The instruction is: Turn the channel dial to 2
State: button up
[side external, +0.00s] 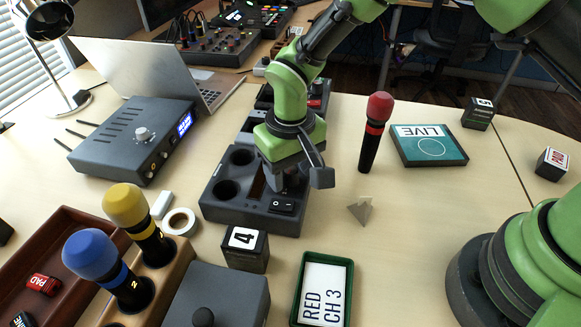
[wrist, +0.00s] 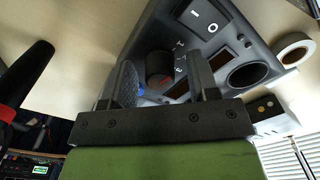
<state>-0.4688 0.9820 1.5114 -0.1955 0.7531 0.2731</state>
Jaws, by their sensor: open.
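The dark console (side external: 220,195) stands mid-table with round wells and a black rocker switch (side external: 283,205). My gripper (side external: 290,185) is low over its near end, beside the switch. In the wrist view my gripper (wrist: 164,82) is open, one finger on each side of a dark round dial (wrist: 159,64) on the console. Small pale marks sit beside the dial; I cannot read its setting or tell whether the fingers touch it. In the side view my gripper hides the dial. The rocker switch also shows in the wrist view (wrist: 205,18).
A grey receiver (side external: 130,140) with a silver knob and blue display stands left. A red-topped microphone (side external: 375,130) stands upright to the right. A block marked 4 (side external: 245,250), a tape roll (side external: 180,222) and a green tray (side external: 322,262) are near the console.

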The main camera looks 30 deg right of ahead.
jog(key=c, duration=0.9)
jog(key=shift+c, duration=0.2)
jog(key=m, duration=0.3)
jog(key=shift+m, duration=2.3)
jog(key=o, duration=0.9)
